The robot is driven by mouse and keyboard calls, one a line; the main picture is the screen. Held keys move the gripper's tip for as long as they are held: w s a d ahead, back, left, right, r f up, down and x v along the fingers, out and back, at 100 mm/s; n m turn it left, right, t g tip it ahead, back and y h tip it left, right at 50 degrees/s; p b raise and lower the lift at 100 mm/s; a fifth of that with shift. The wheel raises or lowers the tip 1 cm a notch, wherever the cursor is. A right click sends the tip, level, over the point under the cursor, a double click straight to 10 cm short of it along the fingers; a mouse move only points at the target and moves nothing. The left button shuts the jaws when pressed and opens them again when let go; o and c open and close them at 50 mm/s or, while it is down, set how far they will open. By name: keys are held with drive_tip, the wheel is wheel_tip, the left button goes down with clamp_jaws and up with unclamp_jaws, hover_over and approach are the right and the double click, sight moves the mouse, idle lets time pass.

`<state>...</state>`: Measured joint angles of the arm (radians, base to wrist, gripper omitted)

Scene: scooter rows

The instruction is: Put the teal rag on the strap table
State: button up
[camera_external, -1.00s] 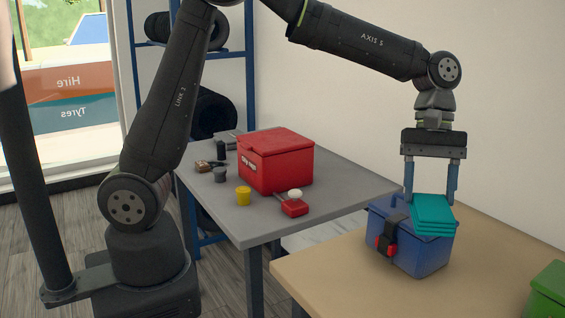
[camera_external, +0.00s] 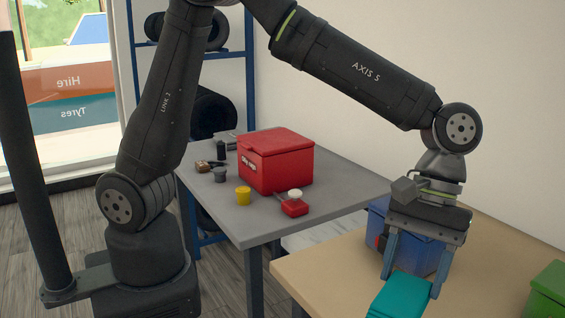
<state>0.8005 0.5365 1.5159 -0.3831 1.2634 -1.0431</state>
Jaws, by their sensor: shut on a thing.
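The teal rag (camera_external: 400,297) is a folded stack at the bottom of the view, in front of the blue box. My gripper (camera_external: 411,287) is shut on the rag, with a blue finger at each side of it. Whether the rag touches the wooden-topped table (camera_external: 325,270) below it, I cannot tell. The blue box (camera_external: 418,254) stands on that table, partly hidden behind my gripper. A black strap with a red buckle hangs on the box's left side, mostly covered now.
A green box (camera_external: 549,292) stands at the right edge of the wooden table. The grey table (camera_external: 340,207) to the left holds a red box (camera_external: 275,162), a yellow cup (camera_external: 243,196), a red item with a white knob (camera_external: 294,205) and small dark things. Wood surface is clear between the boxes.

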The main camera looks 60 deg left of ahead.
drive_tip(key=w+a+f, duration=0.1)
drive_tip(key=w+f, duration=0.1)
drive_tip(key=w, duration=0.1)
drive_tip(key=w+a+f, duration=0.1)
drive_tip(key=w+f, duration=0.1)
drive_tip(key=w, duration=0.2)
drive_tip(key=w+a+f, duration=0.1)
drive_tip(key=w+f, duration=0.1)
drive_tip(key=w, duration=0.2)
drive_tip(key=shift+a+f, duration=0.25)
drive_tip(key=shift+f, duration=2.2)
drive_tip(key=shift+f, duration=0.15)
drive_tip(key=o, duration=1)
drive_tip(key=shift+c, duration=0.2)
drive_tip(key=v, duration=1.2)
